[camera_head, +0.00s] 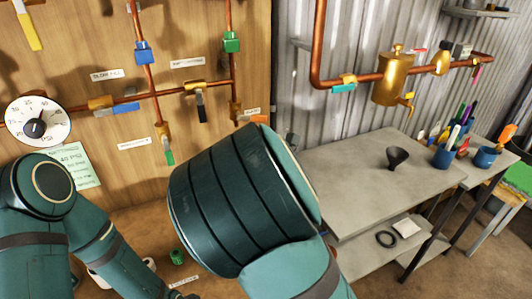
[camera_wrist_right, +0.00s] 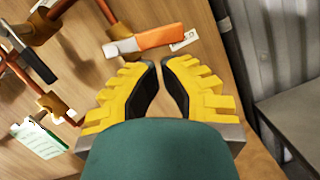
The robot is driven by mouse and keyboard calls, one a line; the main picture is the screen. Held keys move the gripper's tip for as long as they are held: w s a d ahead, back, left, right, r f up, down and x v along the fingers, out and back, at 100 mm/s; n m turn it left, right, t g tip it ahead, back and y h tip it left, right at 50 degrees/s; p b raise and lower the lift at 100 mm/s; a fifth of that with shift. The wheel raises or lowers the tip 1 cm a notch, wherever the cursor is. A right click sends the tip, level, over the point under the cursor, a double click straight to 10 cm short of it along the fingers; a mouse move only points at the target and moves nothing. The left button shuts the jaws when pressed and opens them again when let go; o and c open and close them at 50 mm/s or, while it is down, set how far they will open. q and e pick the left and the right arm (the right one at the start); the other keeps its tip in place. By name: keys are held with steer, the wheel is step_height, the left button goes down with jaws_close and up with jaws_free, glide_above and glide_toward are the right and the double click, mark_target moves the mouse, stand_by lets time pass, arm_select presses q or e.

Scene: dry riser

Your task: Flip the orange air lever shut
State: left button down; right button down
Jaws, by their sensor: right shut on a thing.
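The orange air lever (camera_wrist_right: 160,36) lies nearly level across the wooden panel in the right wrist view, with a pale metal end (camera_wrist_right: 121,47) at its left. In the head view only a bit of the orange lever (camera_head: 259,118) shows; my right arm hides the rest. The exact contact is hard to see. My left arm is at the lower left of the head view; its gripper is not in view.
Copper pipes with blue (camera_head: 144,52), green (camera_head: 231,42) and black-handled valves (camera_head: 200,105) cross the panel, beside a pressure gauge (camera_head: 38,121). A grey bench (camera_head: 350,180) on the right holds a dark funnel (camera_head: 397,157) and a blue cup (camera_head: 444,156).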

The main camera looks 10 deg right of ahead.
steer(key=v, duration=1)
